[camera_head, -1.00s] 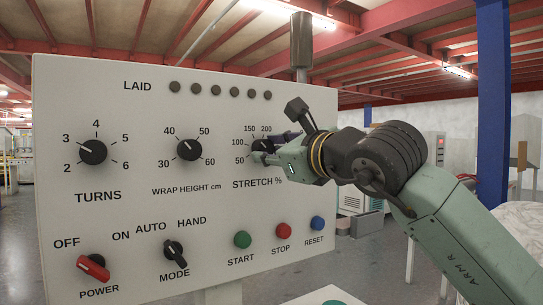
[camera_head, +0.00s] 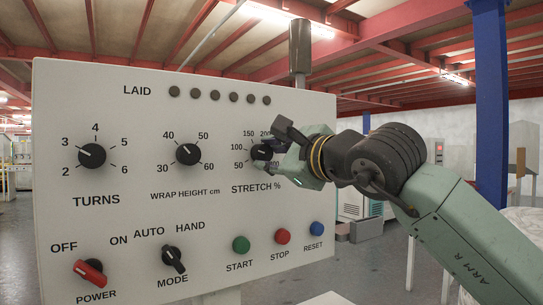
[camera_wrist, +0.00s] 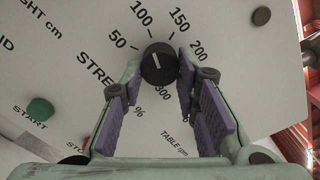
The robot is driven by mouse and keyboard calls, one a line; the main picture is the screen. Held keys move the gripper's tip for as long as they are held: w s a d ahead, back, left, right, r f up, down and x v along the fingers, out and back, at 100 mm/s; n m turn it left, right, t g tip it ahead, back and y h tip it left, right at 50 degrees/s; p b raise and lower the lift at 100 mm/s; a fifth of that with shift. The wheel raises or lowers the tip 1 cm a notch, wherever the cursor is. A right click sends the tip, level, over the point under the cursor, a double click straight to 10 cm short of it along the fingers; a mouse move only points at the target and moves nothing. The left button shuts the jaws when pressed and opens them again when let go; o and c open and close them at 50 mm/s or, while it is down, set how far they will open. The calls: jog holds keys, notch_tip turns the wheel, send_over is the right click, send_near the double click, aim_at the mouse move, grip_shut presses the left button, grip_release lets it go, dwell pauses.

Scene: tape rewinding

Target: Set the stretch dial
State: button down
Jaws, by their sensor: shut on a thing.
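The stretch dial (camera_head: 261,153) is a round black knob with a white pointer line, at the right of the upright control panel (camera_head: 215,120). In the wrist view the dial (camera_wrist: 158,63) shows whole, and its pointer aims up and slightly left, roughly at the 100 mark. My gripper (camera_head: 268,151) is at the dial from the right and partly hides it and its scale. In the wrist view the two purple-padded fingers of my gripper (camera_wrist: 161,63) stand on either side of the dial and are shut on it.
The turns dial (camera_head: 92,155) and wrap height dial (camera_head: 188,153) are to the left. Below are the red power switch (camera_head: 90,272), the mode switch (camera_head: 173,259), and the start (camera_head: 241,244), stop (camera_head: 282,236) and reset (camera_head: 316,228) buttons.

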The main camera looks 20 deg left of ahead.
jog(key=c, duration=1.2)
grip_release()
jog(key=shift+c, duration=0.2)
jog(key=v, duration=1.2)
